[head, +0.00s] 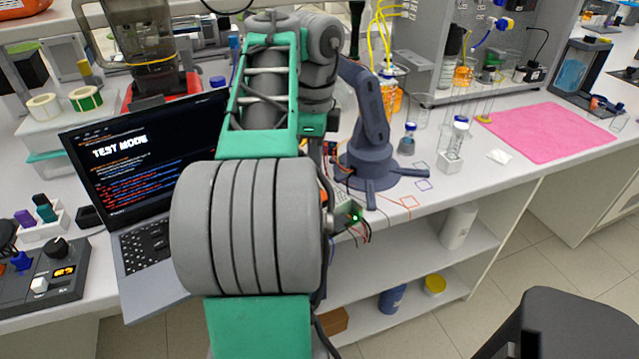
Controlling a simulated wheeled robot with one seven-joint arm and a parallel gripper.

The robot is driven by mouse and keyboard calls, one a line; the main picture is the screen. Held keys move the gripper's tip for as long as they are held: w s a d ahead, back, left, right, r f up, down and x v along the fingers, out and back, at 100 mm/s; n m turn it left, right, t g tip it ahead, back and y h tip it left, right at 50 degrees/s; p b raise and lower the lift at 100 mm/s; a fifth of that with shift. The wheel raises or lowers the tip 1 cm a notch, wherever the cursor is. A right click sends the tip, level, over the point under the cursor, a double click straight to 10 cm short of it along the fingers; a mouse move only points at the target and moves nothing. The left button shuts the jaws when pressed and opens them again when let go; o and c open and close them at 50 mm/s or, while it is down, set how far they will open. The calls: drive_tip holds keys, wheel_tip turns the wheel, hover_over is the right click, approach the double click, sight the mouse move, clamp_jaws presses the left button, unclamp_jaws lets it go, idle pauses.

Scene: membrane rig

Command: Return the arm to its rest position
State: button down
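My arm (250,225), grey and green, rises through the middle of the head view. A wide ribbed grey joint is nearest, and a green-framed link leads up and away to grey joints (318,45) near the top. My gripper cannot be made out; the far end of the arm is hidden behind its own links or outside the picture. Whether it holds anything does not show.
A laptop (140,150) reading "TEST MODE" stands left of my arm, partly covered by it. A blue-grey jointed stand (370,165) is close on the right. Vials (455,140) and a pink mat (548,143) lie further right. Open shelves (400,255) are below.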

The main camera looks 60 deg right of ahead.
wheel_tip(320, 180, up, 2)
drive_tip(key=shift+r+p, duration=0.15)
drive_tip(key=shift+p, duration=0.65)
